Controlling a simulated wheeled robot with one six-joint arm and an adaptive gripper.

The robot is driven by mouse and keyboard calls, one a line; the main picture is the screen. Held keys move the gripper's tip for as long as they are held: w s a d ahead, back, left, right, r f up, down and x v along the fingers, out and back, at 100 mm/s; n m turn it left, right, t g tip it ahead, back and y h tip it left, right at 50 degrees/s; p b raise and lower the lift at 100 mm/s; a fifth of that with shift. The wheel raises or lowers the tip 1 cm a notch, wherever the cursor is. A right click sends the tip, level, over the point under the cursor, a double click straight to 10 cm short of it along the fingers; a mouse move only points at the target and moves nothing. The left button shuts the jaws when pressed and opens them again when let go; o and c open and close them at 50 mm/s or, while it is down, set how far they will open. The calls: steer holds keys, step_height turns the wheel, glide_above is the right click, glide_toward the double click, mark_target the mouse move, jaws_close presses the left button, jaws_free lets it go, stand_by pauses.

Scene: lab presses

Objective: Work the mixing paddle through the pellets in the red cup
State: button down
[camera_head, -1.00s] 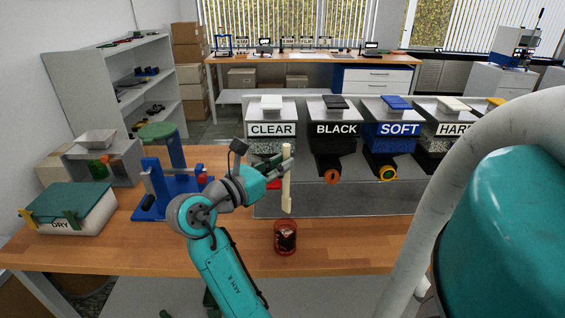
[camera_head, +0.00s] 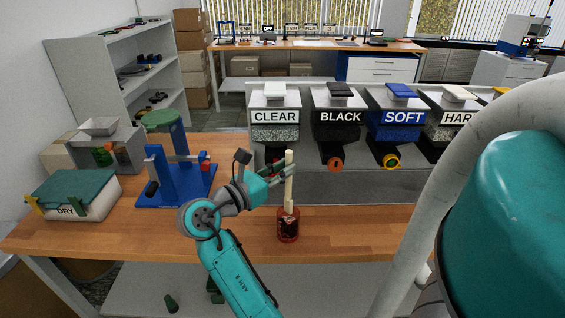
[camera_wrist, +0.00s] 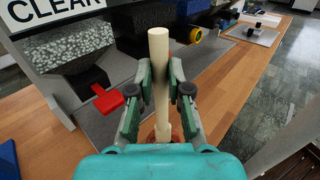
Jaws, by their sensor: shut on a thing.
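The pale mixing paddle (camera_head: 289,180) stands upright, and my gripper (camera_head: 284,172) is shut on its shaft. In the wrist view the paddle (camera_wrist: 158,75) shows between the two fingers of my gripper (camera_wrist: 159,88). The red cup (camera_head: 288,228) stands on the wooden bench with dark and pale pellets showing inside. The paddle's lower end reaches the cup's mouth; how deep it sits among the pellets I cannot tell. In the wrist view the cup (camera_wrist: 176,134) is mostly hidden behind my gripper.
Bins labelled CLEAR (camera_head: 275,117), BLACK (camera_head: 340,118), SOFT (camera_head: 403,117) and HARD (camera_head: 460,119) stand behind on a grey mat. A blue press (camera_head: 172,180) and a DRY box (camera_head: 76,196) are at left. The bench right of the cup is clear.

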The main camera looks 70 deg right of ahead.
mark_target(288, 185)
steer(key=shift+f, duration=4.2)
steer(key=shift+r, duration=0.1)
steer(key=shift+s+d+r, duration=0.1)
steer(key=shift+s+r, duration=0.1)
steer(key=shift+r, duration=0.5)
steer(key=shift+s+d+r, duration=0.1)
steer(key=shift+s+r, duration=0.1)
steer(key=shift+r, duration=0.5)
steer(key=shift+w+a+f, duration=0.2)
steer(key=shift+w+f, duration=0.2)
steer(key=shift+f, duration=0.4)
steer(key=shift+w+a+f, duration=0.2)
steer(key=shift+w+f, duration=0.15)
steer(key=shift+f, duration=0.4)
steer(key=shift+r, duration=0.15)
